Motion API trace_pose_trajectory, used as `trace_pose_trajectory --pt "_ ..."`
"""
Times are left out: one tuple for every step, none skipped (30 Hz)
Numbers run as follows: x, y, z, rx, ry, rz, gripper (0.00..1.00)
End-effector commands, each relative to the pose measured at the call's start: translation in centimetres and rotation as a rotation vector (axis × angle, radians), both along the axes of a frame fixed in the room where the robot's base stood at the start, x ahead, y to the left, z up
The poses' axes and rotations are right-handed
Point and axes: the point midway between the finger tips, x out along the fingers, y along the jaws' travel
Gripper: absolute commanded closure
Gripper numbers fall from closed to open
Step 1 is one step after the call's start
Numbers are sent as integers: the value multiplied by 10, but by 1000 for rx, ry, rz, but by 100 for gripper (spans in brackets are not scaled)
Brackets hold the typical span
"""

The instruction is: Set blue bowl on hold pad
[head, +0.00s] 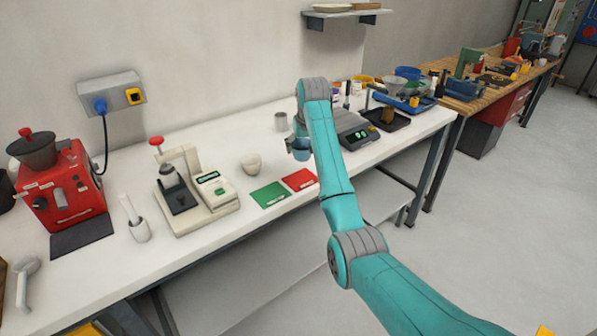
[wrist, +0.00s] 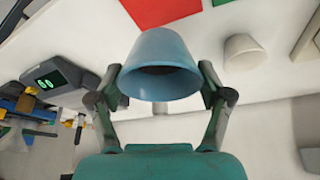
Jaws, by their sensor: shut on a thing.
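My gripper (head: 293,148) is shut on the blue bowl (head: 303,152), which it holds above the white table near the red pad. In the wrist view, the two fingers of my gripper (wrist: 161,82) press the sides of the blue bowl (wrist: 160,58). The red pad (head: 299,180) and the green pad (head: 269,195) lie flat side by side near the table's front edge, both bare. The red pad (wrist: 160,9) also shows beyond the bowl in the wrist view. Their labels are too small to read, so I cannot tell which is the hold pad.
A white cup (head: 251,164) stands behind the green pad. A press-like device (head: 195,192) stands to the left, a scale with a lit display (head: 352,131) to the right. A grey cup (head: 281,121) is behind. A red grinder (head: 60,190) stands far left.

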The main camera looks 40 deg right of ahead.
Motion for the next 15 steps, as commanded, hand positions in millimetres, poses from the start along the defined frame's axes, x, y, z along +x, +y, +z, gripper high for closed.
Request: trace_pose_trajectory --pt "-1 0 -10 1 4 0 67" --pt "-1 0 -15 1 4 0 67" --pt "-1 0 -22 1 3 0 67" --pt "-1 0 -28 1 4 0 67" --pt "-1 0 -33 2 5 0 67" --pt "-1 0 -39 1 3 0 67" --pt "-1 0 -43 1 2 0 67" --pt "0 0 -46 1 2 0 67" --pt "0 0 -49 1 2 0 67" --pt "0 0 -52 0 1 0 67" --pt "0 0 -54 0 1 0 67" --pt "0 0 -57 0 1 0 67" --pt "0 0 -60 0 1 0 67" --pt "-1 0 -63 1 2 0 67" --pt "-1 0 -69 1 3 0 67"
